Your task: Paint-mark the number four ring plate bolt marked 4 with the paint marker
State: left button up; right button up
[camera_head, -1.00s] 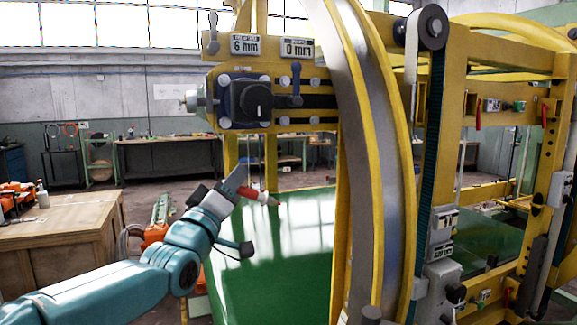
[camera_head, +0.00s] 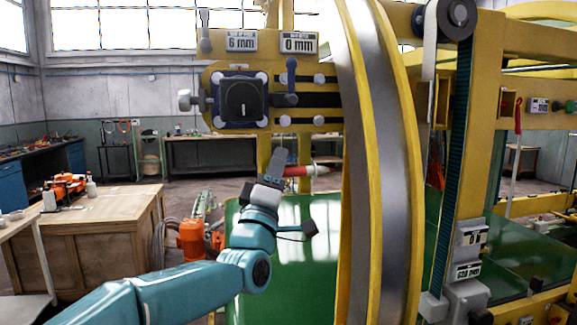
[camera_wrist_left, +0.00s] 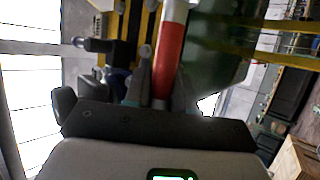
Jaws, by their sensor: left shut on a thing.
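My left gripper (camera_head: 279,172) is shut on the red paint marker (camera_head: 298,171), below the yellow bolt plate. The marker's pale tip points right toward the ring. In the left wrist view the red and white marker (camera_wrist_left: 168,55) stands between the fingers (camera_wrist_left: 160,88). The yellow and steel ring (camera_head: 376,150) curves down right of the marker, and I see a gap between tip and ring in the head view. The ring plate bolt marked 4 is not identifiable in these views. My right gripper is not in view.
The yellow plate carries a dark knobbed block (camera_head: 240,100), several bolts and signs reading 6 mm (camera_head: 241,41) and 0 mm (camera_head: 299,43). A green panel (camera_head: 300,275) lies below. A wooden crate (camera_head: 95,235) stands at left. A grey box (camera_head: 468,250) sits on the frame at right.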

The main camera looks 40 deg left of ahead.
aim_at(302, 173)
pick_arm(q)
jog(key=shift+s+d+r, duration=0.2)
jog(key=shift+s, duration=0.1)
jog(key=shift+w+a+f, duration=0.1)
jog(key=shift+w, duration=0.15)
jog(key=shift+a+f, duration=0.1)
jog(key=shift+a, duration=0.05)
jog(key=shift+s+b, duration=0.3)
jog(key=shift+b, duration=0.35)
jog(key=shift+w+d, duration=0.1)
jog(key=shift+d, duration=0.2)
jog(key=w+d, duration=0.2)
jog(key=w, duration=0.1)
jog(key=shift+w+d+b, duration=0.15)
jog(key=shift+d+b, duration=0.2)
jog(key=shift+w+d, duration=0.25)
jog(key=shift+w, duration=0.25)
jog(key=shift+s, duration=0.1)
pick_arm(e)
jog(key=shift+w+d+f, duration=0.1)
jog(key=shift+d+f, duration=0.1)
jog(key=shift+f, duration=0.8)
pick_arm(q)
jog(key=shift+s, duration=0.1)
